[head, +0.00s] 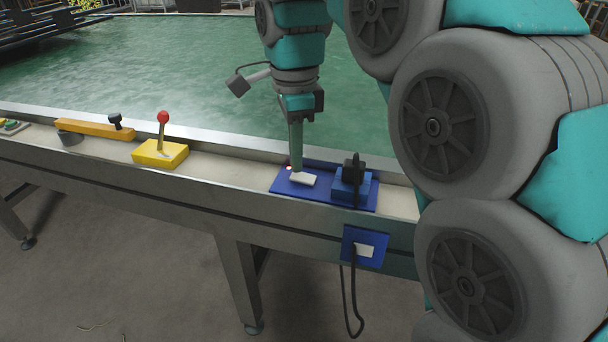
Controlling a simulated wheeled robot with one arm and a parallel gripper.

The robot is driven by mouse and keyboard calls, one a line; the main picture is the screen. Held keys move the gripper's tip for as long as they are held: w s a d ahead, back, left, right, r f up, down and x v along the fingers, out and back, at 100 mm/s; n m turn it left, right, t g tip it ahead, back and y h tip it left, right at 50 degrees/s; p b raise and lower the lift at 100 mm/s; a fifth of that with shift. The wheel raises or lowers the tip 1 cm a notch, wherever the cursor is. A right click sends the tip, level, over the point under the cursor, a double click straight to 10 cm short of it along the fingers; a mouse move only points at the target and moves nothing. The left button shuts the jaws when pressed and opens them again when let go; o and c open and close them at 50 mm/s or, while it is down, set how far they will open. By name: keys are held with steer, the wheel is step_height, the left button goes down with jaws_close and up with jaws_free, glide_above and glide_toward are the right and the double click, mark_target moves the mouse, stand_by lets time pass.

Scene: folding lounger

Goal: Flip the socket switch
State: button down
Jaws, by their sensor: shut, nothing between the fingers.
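The socket switch (303,179) is a small white rocker on a blue plate (283,189) on the table's front ledge. A small red light (290,168) glows at the plate's back left, beside the switch. A blue socket block with a black plug (353,170) in it sits on the right part of the same plate. My gripper (297,168) points down with its fingers shut and empty. Its tip is at the back left edge of the switch; I cannot tell whether it touches.
A yellow box with a red-knobbed lever (162,150) and an orange bar with a black knob (95,129) stand left along the ledge. A black cable hangs by a lower blue plate (378,252) on the table's front. The green tabletop (150,70) behind is clear.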

mark_target(296, 175)
steer(key=shift+f+b, duration=0.3)
steer(key=shift+f, duration=0.4)
stand_by(0.3)
steer(key=shift+r, duration=0.1)
steer(key=shift+r+p, duration=1.9)
steer(key=shift+r, duration=1.55)
